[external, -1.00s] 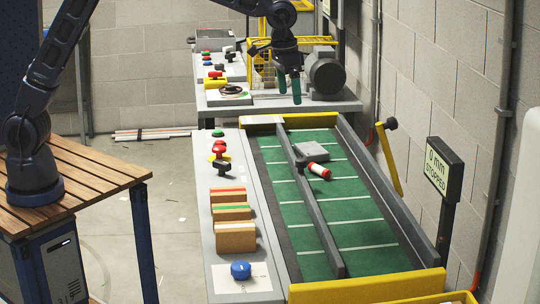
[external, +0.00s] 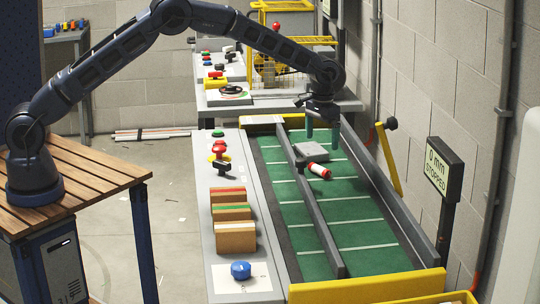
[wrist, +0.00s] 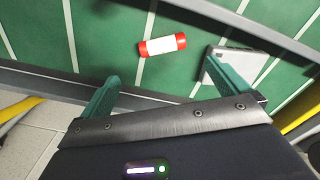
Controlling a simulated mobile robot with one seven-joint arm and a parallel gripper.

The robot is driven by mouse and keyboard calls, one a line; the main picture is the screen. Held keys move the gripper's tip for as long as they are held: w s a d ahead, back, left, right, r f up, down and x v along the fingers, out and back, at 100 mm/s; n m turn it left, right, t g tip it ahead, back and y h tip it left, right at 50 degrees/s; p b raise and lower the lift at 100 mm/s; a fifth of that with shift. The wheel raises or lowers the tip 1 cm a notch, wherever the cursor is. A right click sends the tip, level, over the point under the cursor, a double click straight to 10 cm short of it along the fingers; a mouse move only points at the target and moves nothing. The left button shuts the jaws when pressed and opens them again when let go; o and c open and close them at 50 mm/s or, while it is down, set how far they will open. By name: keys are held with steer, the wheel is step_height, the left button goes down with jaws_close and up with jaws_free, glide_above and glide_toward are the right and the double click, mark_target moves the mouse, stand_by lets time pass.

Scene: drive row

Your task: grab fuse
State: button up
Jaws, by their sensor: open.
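The fuse (external: 319,171) is a short cylinder with red ends and a white middle. It lies on the green conveyor belt, just right of the dark divider rail and close to a grey block. It also shows in the wrist view (wrist: 162,46), ahead of the fingers. My gripper (external: 322,136) is open and empty, above the belt at the far side of the fuse, near the grey block. In the wrist view its two green fingers (wrist: 160,88) are spread wide, with the fuse beyond their tips and apart from them.
The grey block (external: 311,152) lies on the belt beside the fuse. A divider rail (external: 322,225) runs along the belt. A side wall (external: 390,190) bounds it on the right. A sign (external: 438,168) reads "0 mm STOPPED". Wooden blocks (external: 235,237) and buttons stand on the left panel.

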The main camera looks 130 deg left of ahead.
mark_target(320, 170)
steer(key=f, duration=1)
steer(key=shift+s+f, duration=0.1)
steer(key=shift+s, duration=0.1)
steer(key=shift+c, duration=0.4)
steer(key=c, duration=1)
steer(key=shift+o, duration=0.2)
